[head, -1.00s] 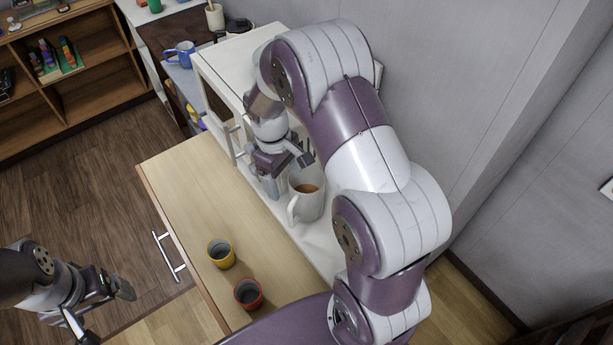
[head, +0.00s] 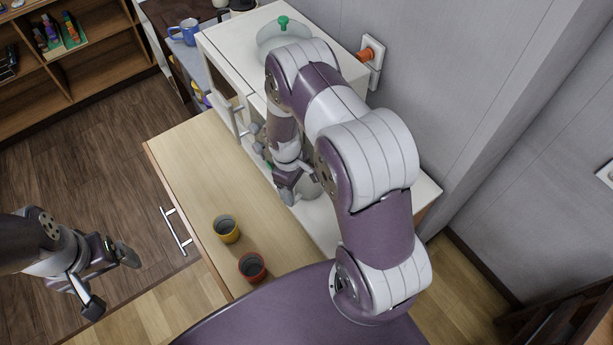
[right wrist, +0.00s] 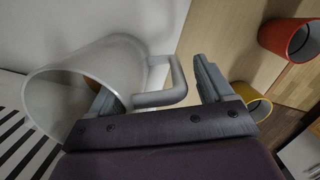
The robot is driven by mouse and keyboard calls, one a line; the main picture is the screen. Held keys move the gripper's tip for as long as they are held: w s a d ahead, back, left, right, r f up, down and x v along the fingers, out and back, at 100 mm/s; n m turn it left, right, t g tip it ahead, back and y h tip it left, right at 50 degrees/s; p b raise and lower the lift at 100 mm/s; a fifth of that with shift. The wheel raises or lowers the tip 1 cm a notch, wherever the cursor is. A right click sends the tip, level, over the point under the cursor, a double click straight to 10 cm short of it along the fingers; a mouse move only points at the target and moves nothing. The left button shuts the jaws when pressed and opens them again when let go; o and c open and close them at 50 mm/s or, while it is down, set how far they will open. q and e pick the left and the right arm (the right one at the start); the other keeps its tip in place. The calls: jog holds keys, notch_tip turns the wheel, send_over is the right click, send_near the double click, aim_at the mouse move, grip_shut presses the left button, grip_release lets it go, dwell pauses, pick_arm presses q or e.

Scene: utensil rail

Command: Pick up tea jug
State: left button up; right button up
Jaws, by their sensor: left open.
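The tea jug (right wrist: 95,75) is a pale grey-white mug-shaped vessel with an angular handle (right wrist: 165,97). In the right wrist view, brown tea shows partly inside it. In the head view the jug (head: 311,187) stands on the white surface, mostly hidden behind my right gripper (head: 299,188). In the right wrist view my right gripper (right wrist: 158,92) has its fingers apart, with the handle between them; the left finger overlaps the jug's body. I cannot tell whether either finger touches it. My left gripper (head: 112,282) is open and empty, away at the lower left.
A yellow cup (head: 226,229) and a red cup (head: 251,267) stand on the wooden counter (head: 195,165). A white cabinet (head: 225,45) bears a glass lid with a green knob (head: 283,22). A blue mug (head: 184,32) stands behind it. The counter's left part is clear.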

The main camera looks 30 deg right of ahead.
jog(key=shift+w+a, duration=0.1)
jog(key=c, duration=1.3)
jog(key=shift+r, duration=0.15)
